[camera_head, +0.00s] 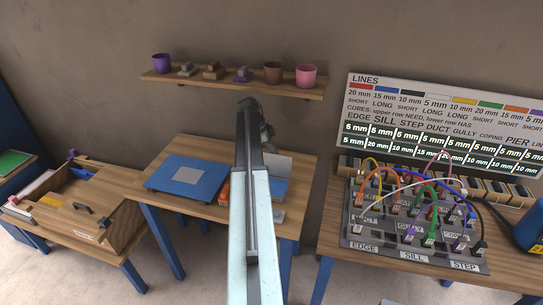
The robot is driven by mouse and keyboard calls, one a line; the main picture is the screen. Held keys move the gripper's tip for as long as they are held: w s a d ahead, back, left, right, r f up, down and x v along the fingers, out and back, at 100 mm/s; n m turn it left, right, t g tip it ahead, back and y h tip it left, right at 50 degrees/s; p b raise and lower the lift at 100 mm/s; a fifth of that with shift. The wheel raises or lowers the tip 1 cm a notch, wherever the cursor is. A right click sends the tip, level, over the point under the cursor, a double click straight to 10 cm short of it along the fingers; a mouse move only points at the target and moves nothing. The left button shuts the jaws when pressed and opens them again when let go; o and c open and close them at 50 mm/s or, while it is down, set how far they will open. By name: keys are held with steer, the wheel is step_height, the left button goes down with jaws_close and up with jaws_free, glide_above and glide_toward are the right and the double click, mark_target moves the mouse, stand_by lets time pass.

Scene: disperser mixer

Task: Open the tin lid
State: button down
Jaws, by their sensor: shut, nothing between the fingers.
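I cannot pick out the tin or its lid for certain. I cannot tell whether these belong to the tin. My arm runs up the middle of the picture and bends at its top, over the middle table. My gripper is hidden behind the arm, so its fingers do not show.
The middle table (184,148) holds a blue mat (160,183) and an orange piece (223,191) by my arm. A wooden box (112,226) stands on the left table. A cable board (376,240) is at right. A shelf (215,85) with pots hangs on the wall.

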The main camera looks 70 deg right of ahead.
steer(key=shift+w+d+f, duration=0.1)
steer(key=shift+d+f, duration=0.2)
steer(key=shift+d, duration=0.45)
steer(key=shift+b, duration=0.3)
steer(key=p+v, duration=0.7)
steer(key=shift+w+r, duration=0.1)
steer(key=shift+r, duration=0.3)
